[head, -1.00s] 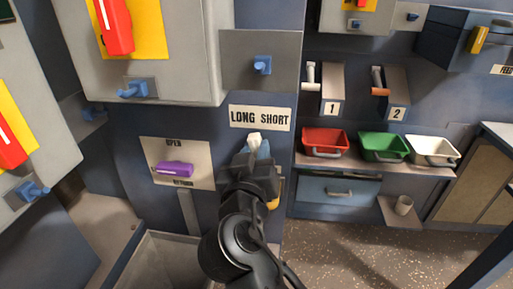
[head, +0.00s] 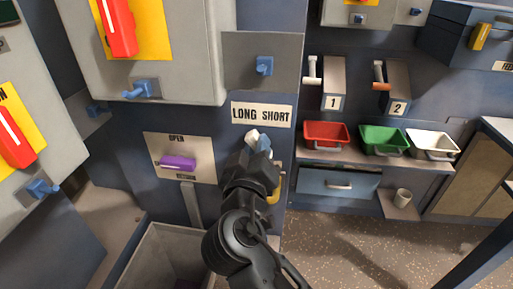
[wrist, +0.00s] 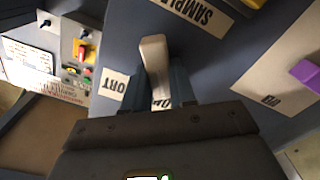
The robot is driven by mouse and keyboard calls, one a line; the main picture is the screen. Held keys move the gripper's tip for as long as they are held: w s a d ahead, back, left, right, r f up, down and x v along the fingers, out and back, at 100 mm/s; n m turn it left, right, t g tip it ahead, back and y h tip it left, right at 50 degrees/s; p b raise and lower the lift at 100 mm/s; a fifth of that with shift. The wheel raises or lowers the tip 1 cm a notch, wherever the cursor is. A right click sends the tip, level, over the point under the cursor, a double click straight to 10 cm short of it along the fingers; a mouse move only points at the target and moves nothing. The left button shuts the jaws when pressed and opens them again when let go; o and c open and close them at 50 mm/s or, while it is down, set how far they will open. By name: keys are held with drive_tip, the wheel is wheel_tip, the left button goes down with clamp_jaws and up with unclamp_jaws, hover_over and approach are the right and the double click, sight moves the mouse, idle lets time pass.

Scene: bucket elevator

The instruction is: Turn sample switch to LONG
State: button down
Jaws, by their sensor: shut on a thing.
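The sample switch has a pale lever (head: 252,136) below the LONG SHORT label (head: 261,114). In the head view its tip shows at the left of my gripper (head: 257,146), under the LONG side. In the wrist view the pale lever (wrist: 155,66) stands between the two blue-grey fingers of my gripper (wrist: 156,88), which are shut on it. The label is partly hidden there by the fingers and lever; it reads upside down. The switch's base is hidden behind my gripper in the head view.
A purple handle (head: 178,163) sits on a plate marked OPEN to the left. An open-topped bin (head: 165,232) is below it. A yellow part (head: 275,189) is partly hidden just right of my gripper. Red, green and white trays line a shelf (head: 375,161) at right.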

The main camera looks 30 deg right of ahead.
drive_tip(key=c, duration=0.9)
unclamp_jaws()
drive_tip(key=shift+a, duration=0.1)
drive_tip(key=v, duration=0.7)
drive_tip(key=shift+s+a+b, duration=0.2)
drive_tip(key=shift+s+b, duration=0.1)
drive_tip(key=shift+b, duration=0.05)
drive_tip(key=shift+f, duration=0.1)
